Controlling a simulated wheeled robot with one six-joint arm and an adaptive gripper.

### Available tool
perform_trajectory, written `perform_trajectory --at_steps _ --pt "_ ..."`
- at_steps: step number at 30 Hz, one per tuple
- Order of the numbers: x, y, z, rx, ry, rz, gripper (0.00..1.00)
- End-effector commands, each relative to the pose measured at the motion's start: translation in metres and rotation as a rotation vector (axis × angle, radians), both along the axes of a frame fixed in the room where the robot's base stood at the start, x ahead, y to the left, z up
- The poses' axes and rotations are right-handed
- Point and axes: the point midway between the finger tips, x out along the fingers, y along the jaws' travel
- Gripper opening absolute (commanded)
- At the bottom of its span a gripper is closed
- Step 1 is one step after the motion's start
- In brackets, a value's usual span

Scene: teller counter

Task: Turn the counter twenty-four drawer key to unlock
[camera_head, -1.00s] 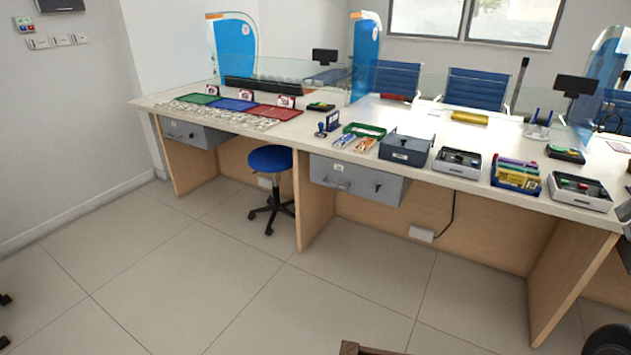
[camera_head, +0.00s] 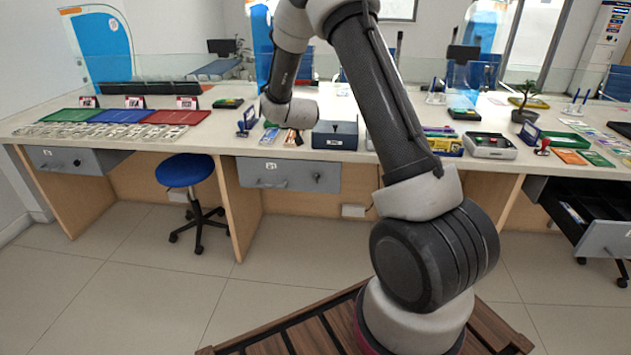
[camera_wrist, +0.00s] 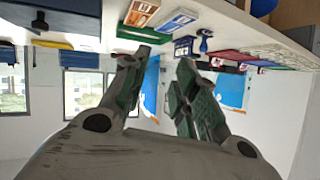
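A grey drawer (camera_head: 289,175) hangs under the middle of the counter and is shut. It has a handle, a small white label whose number I cannot read surely, and a dark key or lock (camera_head: 316,177) on its right side. Another shut grey drawer (camera_head: 62,161) hangs under the left end, with a similar dark lock (camera_head: 77,163). I cannot tell which is number twenty-four. My gripper (camera_wrist: 156,76) is open and empty in the wrist view, its two green-grey fingers spread apart. In the head view my arm reaches above the counter, and the fingers do not show there.
A blue stool (camera_head: 184,171) stands left of the middle drawer. The counter (camera_head: 220,134) carries coloured trays, a grey box (camera_head: 335,133) and a stamp. At the right, an open drawer (camera_head: 605,238) juts out. The floor before the middle drawer is clear.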

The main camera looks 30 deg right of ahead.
Motion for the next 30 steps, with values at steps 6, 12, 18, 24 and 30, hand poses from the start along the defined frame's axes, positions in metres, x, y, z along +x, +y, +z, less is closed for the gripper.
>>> perform_trajectory --at_steps 6,12,18,24,30 --pt "0.024 -0.035 -0.137 -0.118 -0.150 -0.165 0.29" --pt "-0.007 -0.061 -0.232 -0.261 -0.274 -0.279 0.29" --pt "-0.040 -0.072 -0.276 -0.351 -0.341 -0.331 0.29" --pt "-0.034 -0.082 -0.282 -0.370 -0.356 -0.342 0.29" --pt "-0.006 -0.102 -0.282 -0.369 -0.355 -0.342 0.29"
